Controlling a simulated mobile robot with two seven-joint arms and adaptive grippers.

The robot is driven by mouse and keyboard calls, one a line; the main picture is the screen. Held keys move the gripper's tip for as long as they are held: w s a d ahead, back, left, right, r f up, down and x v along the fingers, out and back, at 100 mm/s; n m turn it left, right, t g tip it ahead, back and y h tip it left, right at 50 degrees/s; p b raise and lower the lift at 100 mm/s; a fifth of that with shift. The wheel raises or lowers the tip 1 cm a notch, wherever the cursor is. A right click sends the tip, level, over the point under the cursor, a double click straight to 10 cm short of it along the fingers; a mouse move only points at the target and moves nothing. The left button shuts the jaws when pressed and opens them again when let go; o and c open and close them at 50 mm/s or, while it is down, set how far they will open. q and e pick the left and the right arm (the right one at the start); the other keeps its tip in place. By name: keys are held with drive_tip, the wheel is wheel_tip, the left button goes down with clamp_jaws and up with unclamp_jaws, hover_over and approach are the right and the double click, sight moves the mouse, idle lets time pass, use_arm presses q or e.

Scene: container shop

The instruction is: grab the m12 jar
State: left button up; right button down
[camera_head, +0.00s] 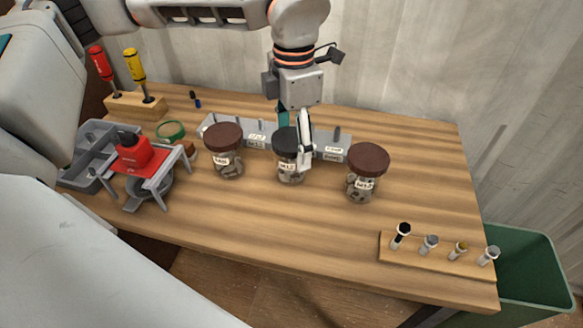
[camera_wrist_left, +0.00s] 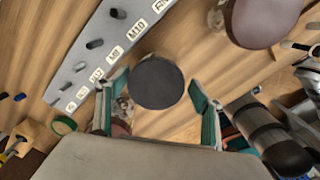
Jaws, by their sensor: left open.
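Three glass jars with small parts inside stand in a row on the wooden table. The middle jar (camera_head: 290,170) has a black lid and a white label; the left jar (camera_head: 228,164) and right jar (camera_head: 363,186) have brown lids. The labels are too blurred to tell surely which is M12. My left gripper (camera_head: 294,137) is open and points down over the middle jar, its fingers on either side of the lid. In the left wrist view the black lid (camera_wrist_left: 157,82) lies between the open fingertips (camera_wrist_left: 159,90). My right gripper is not seen.
A grey labelled rack (camera_head: 258,131) stands close behind the jars. A red tool on a grey stand (camera_head: 135,155), a green ring (camera_head: 170,129) and a screwdriver block (camera_head: 133,106) are at left. A peg board (camera_head: 435,257) lies front right, beside a green bin (camera_head: 530,275).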

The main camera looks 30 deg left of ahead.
use_arm(q)
drive_tip(key=f, duration=0.5)
drive_tip(key=shift+a, duration=0.3)
drive_tip(key=shift+r, duration=0.1)
drive_tip(key=c, duration=1.5)
drive_tip(key=shift+o, duration=0.2)
drive_tip(key=shift+r, duration=0.1)
